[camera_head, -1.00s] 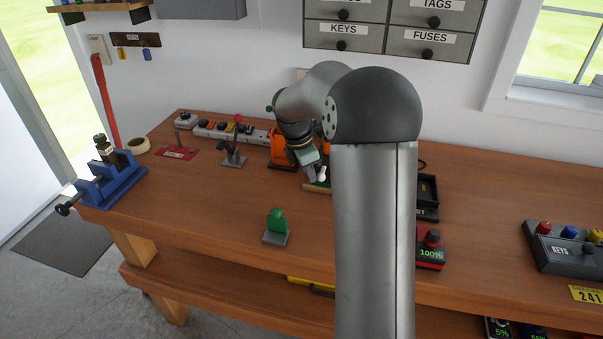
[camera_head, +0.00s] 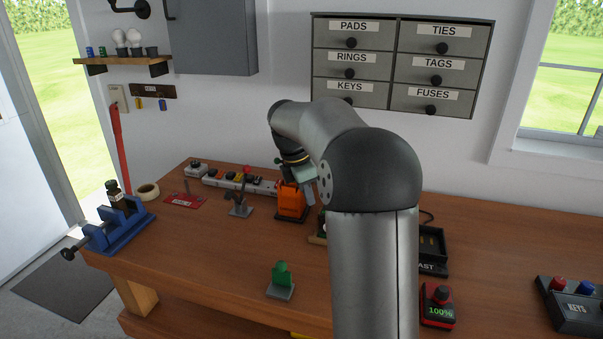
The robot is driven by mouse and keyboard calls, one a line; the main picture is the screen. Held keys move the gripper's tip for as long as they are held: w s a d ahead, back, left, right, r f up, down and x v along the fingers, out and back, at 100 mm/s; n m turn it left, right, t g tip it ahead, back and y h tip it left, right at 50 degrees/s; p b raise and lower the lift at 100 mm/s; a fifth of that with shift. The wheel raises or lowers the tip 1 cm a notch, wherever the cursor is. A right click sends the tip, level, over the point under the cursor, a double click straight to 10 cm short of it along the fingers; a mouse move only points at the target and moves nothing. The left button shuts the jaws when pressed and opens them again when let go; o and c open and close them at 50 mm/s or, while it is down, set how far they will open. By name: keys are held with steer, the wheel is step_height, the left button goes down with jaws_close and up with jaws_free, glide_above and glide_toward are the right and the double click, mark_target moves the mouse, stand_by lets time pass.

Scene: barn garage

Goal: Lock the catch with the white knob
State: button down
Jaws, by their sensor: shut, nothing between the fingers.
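My gripper (camera_head: 309,190) is above the middle back of the workbench, over and just right of the orange box, partly hidden by my own arm. Its fingers are small here; it appears shut and empty. I cannot clearly make out the catch with the white knob. A small wooden-edged board (camera_head: 317,238) shows just left of my arm, below the gripper, and most of it is hidden.
A green piece on a grey base (camera_head: 281,281) stands near the front of the workbench (camera_head: 210,265). A blue vise (camera_head: 117,228) is at the left, a power strip (camera_head: 235,183) at the back. A black tray (camera_head: 432,250) and red charger (camera_head: 437,306) lie right of my arm.

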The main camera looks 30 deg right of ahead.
steer(key=v, duration=0.7)
steer(key=shift+r, duration=0.3)
steer(key=s+a+f+m+y, duration=0.1)
steer(key=s+a+f+m, duration=0.4)
steer(key=s, duration=0.4)
steer(key=s+a+f+m+y, duration=0.1)
steer(key=s+a+f+m, duration=0.4)
steer(key=s, duration=0.5)
steer(key=s+a+f+m+t+y, duration=0.1)
steer(key=s+a+f+m, duration=0.5)
steer(key=s, duration=0.4)
steer(key=shift+a+f, duration=0.25)
steer(key=shift+a, duration=0.3)
